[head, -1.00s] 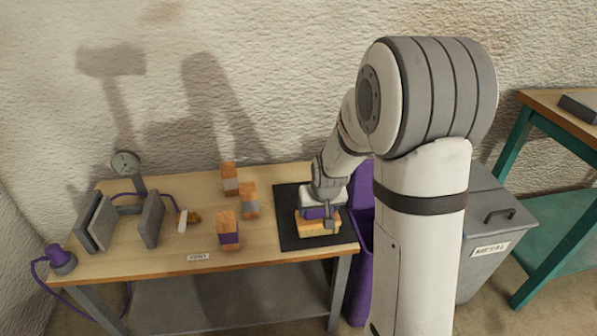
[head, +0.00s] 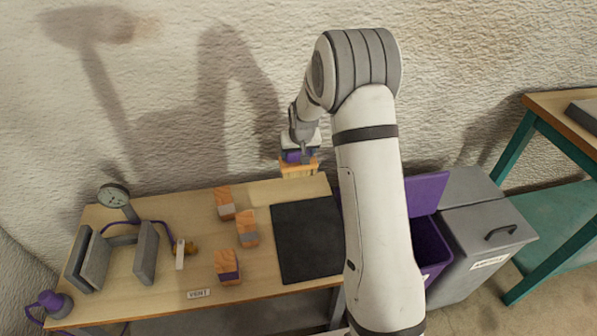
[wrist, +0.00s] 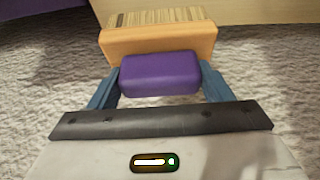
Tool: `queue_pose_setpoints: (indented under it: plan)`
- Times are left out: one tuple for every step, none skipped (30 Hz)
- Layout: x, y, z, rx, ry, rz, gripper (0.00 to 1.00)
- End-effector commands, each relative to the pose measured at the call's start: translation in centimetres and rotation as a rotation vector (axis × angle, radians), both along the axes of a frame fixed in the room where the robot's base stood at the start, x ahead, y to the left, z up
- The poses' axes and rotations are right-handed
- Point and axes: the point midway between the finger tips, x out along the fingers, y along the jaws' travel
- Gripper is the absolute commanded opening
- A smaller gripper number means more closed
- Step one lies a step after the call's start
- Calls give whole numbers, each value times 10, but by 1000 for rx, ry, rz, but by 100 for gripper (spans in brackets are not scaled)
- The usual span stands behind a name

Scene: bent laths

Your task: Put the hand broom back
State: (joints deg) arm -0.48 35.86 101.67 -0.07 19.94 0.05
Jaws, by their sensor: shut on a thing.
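The hand broom (head: 298,171) has a light wooden body and a purple grip. My gripper (head: 299,155) is shut on the purple grip and holds the broom in the air, near the back edge of the workbench in the head view. In the wrist view, the purple grip (wrist: 159,74) lies between the two blue fingers. The wooden body (wrist: 160,43) and pale bristles (wrist: 155,17) show beyond it, clear of any surface. The black mat (head: 305,240) on the bench lies empty.
An open purple bin (head: 428,250) and a grey lidded bin (head: 490,245) stand right. A rough wall rises behind.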

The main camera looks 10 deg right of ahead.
Motion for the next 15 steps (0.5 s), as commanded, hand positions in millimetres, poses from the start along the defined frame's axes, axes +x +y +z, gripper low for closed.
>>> queue_pose_setpoints:
  plan:
    - [-1, 0, -13, 0, 4, 0, 48]
    - [-1, 0, -18, 0, 4, -1, 48]
    - [-1, -1, -25, 0, 3, -1, 48]
    - [-1, -1, -29, -1, 3, -1, 48]
    - [-1, -1, -32, 0, 2, -2, 48]
    - [0, -1, -35, 0, 1, -2, 48]
    - [0, -2, -37, 0, 0, -2, 48]
    - [0, -2, -39, 0, 0, -3, 48]
    - [0, -2, -41, 0, 0, -3, 48]
    - [-1, -2, -44, 0, 1, -3, 48]
    - [-1, -2, -47, 0, 1, -3, 48]
    - [-1, -2, -52, 0, 1, -3, 48]
    - [-1, -2, -57, 1, 1, -4, 48]
    - [-1, -2, -62, 0, 2, -4, 48]
    - [-1, -3, -68, 0, 2, -4, 48]
